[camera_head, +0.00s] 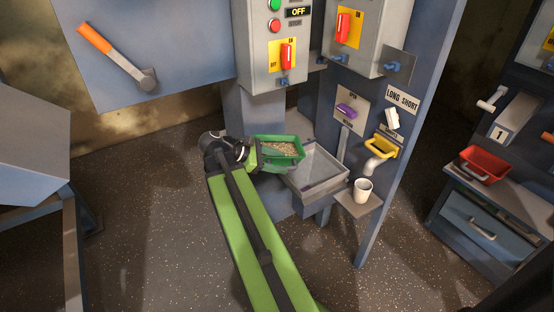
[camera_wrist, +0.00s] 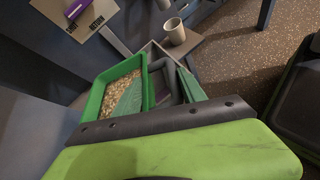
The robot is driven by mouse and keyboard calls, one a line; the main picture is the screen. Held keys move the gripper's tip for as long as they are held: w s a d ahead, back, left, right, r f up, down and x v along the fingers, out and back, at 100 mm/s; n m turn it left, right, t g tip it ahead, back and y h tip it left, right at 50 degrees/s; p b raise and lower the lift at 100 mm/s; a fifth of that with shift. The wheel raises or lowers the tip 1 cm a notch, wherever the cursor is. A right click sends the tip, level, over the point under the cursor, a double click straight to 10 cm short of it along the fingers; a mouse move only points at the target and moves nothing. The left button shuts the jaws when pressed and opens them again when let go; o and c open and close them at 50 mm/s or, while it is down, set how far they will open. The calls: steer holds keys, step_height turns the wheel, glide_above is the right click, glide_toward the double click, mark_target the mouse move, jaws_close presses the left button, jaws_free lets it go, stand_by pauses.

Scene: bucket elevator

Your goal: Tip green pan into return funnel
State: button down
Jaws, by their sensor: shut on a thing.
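The green pan (camera_head: 278,150) holds pale grain and looks about level. My gripper (camera_head: 253,158) is shut on the pan's near left side. The grey return funnel (camera_head: 318,172), an open box-shaped hopper, is just right of the pan and slightly lower in the head view. In the wrist view the pan (camera_wrist: 90,104) is left of my gripper (camera_wrist: 160,92), whose green fingers cover part of the pan and the grain. The funnel (camera_wrist: 148,47) shows beyond, partly hidden by the fingers. I cannot tell whether pan and funnel touch.
A white cup (camera_head: 363,190) stands on a small shelf right of the funnel, below a spout. A purple handle (camera_head: 346,111) and a yellow handle (camera_head: 381,148) are on the panel behind. A red pan (camera_head: 484,165) sits at the far right.

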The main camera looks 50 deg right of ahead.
mark_target(295, 163)
steer(key=shift+r, duration=0.3)
steer(key=p, duration=0.1)
steer(key=y+p, duration=0.1)
steer(key=shift+s+d+r+t+p, duration=0.2)
steer(key=shift+d+r+t+p, duration=0.05)
steer(key=shift+r+t+p, duration=0.15)
steer(key=s+d+r+t+y+p, duration=0.1)
steer(key=y+p, duration=0.1)
steer(key=p, duration=0.3)
steer(key=shift+d+t, duration=0.15)
steer(key=shift+t, duration=0.25)
steer(key=p, duration=0.1)
steer(key=t+y+p, duration=0.1)
steer(key=p, duration=0.1)
steer(key=shift+s+d+r+y, duration=0.3)
steer(key=shift+s+d, duration=0.1)
steer(key=shift+s+d+f+t+y+p, duration=0.1)
steer(key=shift+s+d+t+y+p, duration=0.35)
steer(key=shift+t+y+p, duration=0.35)
steer(key=shift+s+d+f+t+y+p, duration=0.1)
steer(key=shift+s+d+t+y+p, duration=0.25)
steer(key=shift+d+t+y+p, duration=0.4)
steer(key=shift+a, duration=0.25)
